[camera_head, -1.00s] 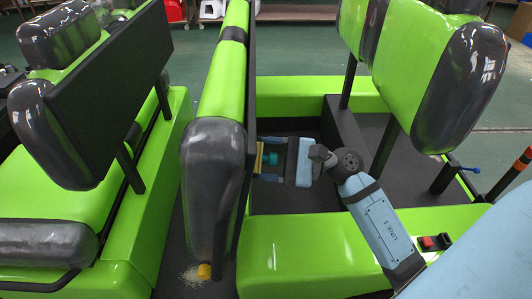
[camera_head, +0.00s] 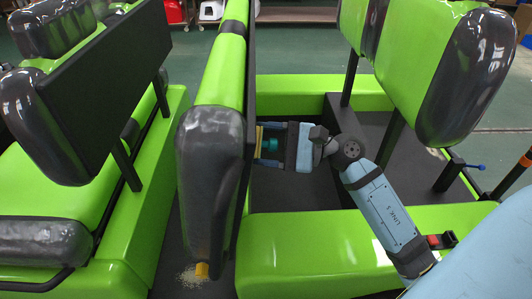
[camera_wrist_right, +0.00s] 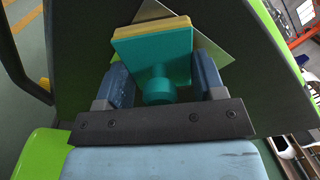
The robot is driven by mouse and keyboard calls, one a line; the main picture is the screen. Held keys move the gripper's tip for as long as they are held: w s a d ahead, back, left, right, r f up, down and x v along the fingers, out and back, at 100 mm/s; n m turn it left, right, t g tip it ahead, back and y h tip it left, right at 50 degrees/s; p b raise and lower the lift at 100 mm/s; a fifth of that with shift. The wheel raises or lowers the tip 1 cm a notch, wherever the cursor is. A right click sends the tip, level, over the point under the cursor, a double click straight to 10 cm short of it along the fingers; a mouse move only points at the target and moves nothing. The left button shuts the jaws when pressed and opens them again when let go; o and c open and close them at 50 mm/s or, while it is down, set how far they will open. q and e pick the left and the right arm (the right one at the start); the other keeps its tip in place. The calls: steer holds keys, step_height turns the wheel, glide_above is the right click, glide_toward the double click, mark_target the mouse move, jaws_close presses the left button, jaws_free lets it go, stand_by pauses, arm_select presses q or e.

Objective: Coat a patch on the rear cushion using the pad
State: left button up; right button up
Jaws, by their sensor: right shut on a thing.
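My right gripper (camera_wrist_right: 160,88) is shut on the pad (camera_wrist_right: 155,55), a teal block with a round teal handle and a yellow face. The yellow face is turned to the dark back board of the middle backrest (camera_wrist_right: 80,50); whether it touches I cannot tell. A paler grey, pointed patch (camera_wrist_right: 212,48) shows on the board behind the pad, partly hidden by it. In the head view, my right gripper (camera_head: 272,146) reaches from the right to the back of the green and grey backrest cushion (camera_head: 220,85), and the pad is partly hidden. My left gripper is not in view.
Another green and grey backrest (camera_head: 435,65) stands at the right on dark posts. A green seat-base edge (camera_head: 330,245) lies below my right arm. A yellow piece (camera_head: 202,270) sits at the middle backrest's lower end, with pale specks around it. A dark floor well lies under my gripper.

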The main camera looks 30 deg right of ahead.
steer(key=w+d+b, duration=0.3)
steer(key=w+b, duration=0.1)
steer(key=w, duration=0.2)
steer(key=shift+d, duration=0.35)
stand_by(0.4)
steer(key=shift+b, duration=0.3)
steer(key=f+b+v, duration=0.1)
steer(key=b+v, duration=0.5)
steer(key=shift+w, duration=0.25)
steer(key=shift+d, duration=0.1)
